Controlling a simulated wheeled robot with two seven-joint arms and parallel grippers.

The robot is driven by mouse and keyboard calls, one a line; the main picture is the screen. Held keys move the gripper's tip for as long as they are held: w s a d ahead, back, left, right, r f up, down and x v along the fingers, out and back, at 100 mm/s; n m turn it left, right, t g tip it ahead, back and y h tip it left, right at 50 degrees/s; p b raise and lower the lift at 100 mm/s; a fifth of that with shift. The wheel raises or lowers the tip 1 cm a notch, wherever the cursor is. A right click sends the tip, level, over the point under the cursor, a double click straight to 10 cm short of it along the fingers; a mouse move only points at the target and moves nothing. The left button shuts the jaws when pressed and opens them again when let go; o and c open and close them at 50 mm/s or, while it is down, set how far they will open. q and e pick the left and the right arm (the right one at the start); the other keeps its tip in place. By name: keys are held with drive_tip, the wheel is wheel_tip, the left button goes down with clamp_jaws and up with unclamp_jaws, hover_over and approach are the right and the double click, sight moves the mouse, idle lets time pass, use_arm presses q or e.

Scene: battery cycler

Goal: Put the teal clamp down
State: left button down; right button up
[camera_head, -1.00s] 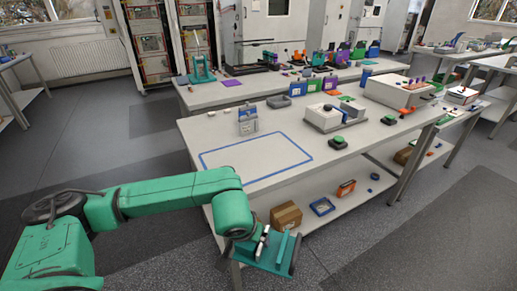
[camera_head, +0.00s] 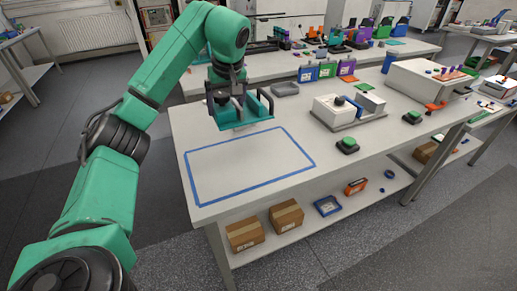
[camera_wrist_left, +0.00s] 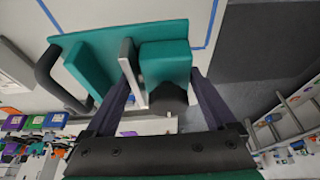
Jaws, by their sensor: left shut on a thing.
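The teal clamp (camera_head: 251,117) is held by my left gripper (camera_head: 228,97), over the far left part of the table, at the back edge of the blue outline (camera_head: 199,199). In the left wrist view the clamp (camera_wrist_left: 165,58) shows a teal base plate, teal blocks, a grey upright plate and a dark bar handle. The fingers of my left gripper (camera_wrist_left: 162,88) close on its block from both sides. Whether its underside touches the table cannot be told. My right gripper is not in view.
The area inside the blue outline is bare table. To its right stand a grey and white device (camera_head: 345,111) and a green button box (camera_head: 348,145). A grey tray (camera_head: 285,89) lies behind. Cardboard boxes (camera_head: 286,216) sit on the lower shelf.

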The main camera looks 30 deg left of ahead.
use_arm(q)
drive_tip(key=shift+f, duration=0.65)
drive_tip(key=f, duration=0.4)
drive_tip(key=s+f, duration=0.1)
drive_tip(key=f, duration=0.9)
drive_tip(key=shift+s, duration=0.3)
drive_tip(key=f, duration=0.2)
drive_tip(key=shift+s+f+p, duration=0.3)
drive_tip(key=shift+f+p, duration=0.05)
drive_tip(key=shift+f, duration=0.3)
drive_tip(key=shift+w+f, duration=0.1)
drive_tip(key=shift+w, duration=0.05)
unclamp_jaws()
drive_tip(key=b+v, duration=0.1)
drive_tip(key=v, duration=1.1)
drive_tip(key=shift+s, duration=0.25)
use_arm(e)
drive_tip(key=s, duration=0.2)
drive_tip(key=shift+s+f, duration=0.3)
